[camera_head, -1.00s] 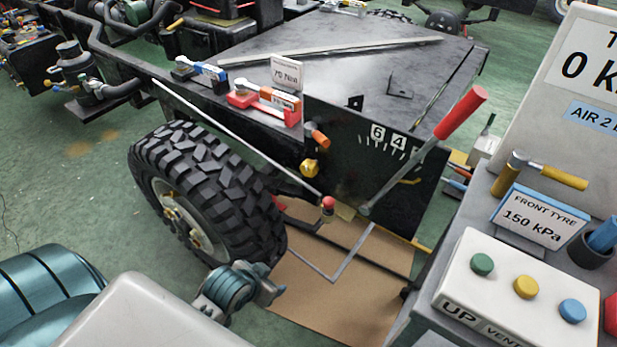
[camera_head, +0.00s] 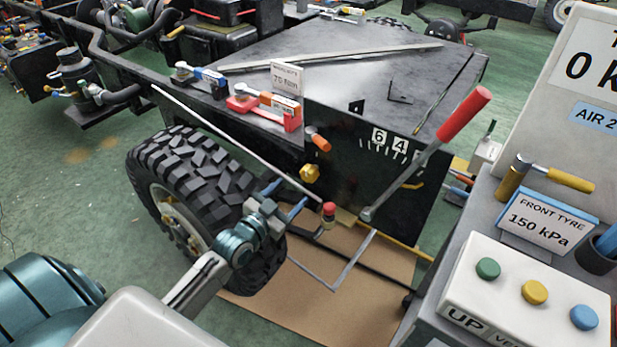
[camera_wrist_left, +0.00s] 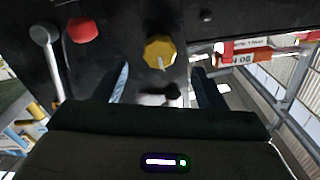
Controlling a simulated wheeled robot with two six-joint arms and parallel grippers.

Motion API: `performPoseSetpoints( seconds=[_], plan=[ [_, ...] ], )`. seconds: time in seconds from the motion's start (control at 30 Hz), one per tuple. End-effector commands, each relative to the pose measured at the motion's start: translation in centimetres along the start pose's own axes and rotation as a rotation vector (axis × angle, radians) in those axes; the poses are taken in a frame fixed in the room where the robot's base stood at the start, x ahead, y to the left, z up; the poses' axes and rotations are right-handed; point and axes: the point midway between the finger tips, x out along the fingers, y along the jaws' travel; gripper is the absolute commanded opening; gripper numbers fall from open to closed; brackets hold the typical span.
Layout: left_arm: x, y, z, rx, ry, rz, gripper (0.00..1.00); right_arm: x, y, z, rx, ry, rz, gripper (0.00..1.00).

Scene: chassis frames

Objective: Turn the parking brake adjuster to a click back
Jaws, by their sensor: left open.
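A yellow knob (camera_head: 310,173), which looks like the adjuster, sits on the front face of the black box. In the left wrist view the yellow knob (camera_wrist_left: 160,51) lies ahead of my fingers, between their lines, with a pale mark on its face. My left gripper (camera_head: 284,199) is open in front of the box, beside the tyre, below and left of the knob and apart from it. Its two blue fingers (camera_wrist_left: 162,82) show in the wrist view with nothing held. A red-handled lever (camera_head: 466,115) leans up right beside a numbered scale (camera_head: 390,142). My right gripper is not in view.
A red-topped knob (camera_head: 329,210) stands right of my left gripper. A thin rod (camera_head: 235,145) slants above it. An orange-handled part (camera_head: 318,139) sits just above the yellow knob. The big tyre (camera_head: 195,185) is close on the left. A button console (camera_head: 525,290) stands at right.

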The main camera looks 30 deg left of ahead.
Motion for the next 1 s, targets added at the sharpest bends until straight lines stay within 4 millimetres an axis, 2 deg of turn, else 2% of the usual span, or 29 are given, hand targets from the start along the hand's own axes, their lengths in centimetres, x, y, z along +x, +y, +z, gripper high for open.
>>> performPoseSetpoints(
  seconds=[0.03, 0.2, 0.5, 0.67, 0.93, 1.0],
  plan=[
    [0.8, 0.1, 0.3, -0.001, 0.003, -0.001, 0.64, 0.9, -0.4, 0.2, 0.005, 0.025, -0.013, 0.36],
    [4.0, 0.1, 0.2, -0.003, 0.003, -0.001, 0.64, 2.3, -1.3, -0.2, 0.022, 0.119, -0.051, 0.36],
    [8.2, 0.1, 0.1, -0.001, 0.000, 0.000, 0.64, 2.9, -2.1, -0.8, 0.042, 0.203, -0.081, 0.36],
    [9.0, 0.1, 0.1, 0.000, -0.002, 0.002, 0.64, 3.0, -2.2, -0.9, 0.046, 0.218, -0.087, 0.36],
    [9.1, 0.1, 0.1, 0.000, -0.002, 0.002, 0.64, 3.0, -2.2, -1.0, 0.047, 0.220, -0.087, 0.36],
    [9.1, 0.1, 0.1, 0.000, -0.002, 0.002, 0.52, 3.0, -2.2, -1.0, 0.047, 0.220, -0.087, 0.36]
  ],
)
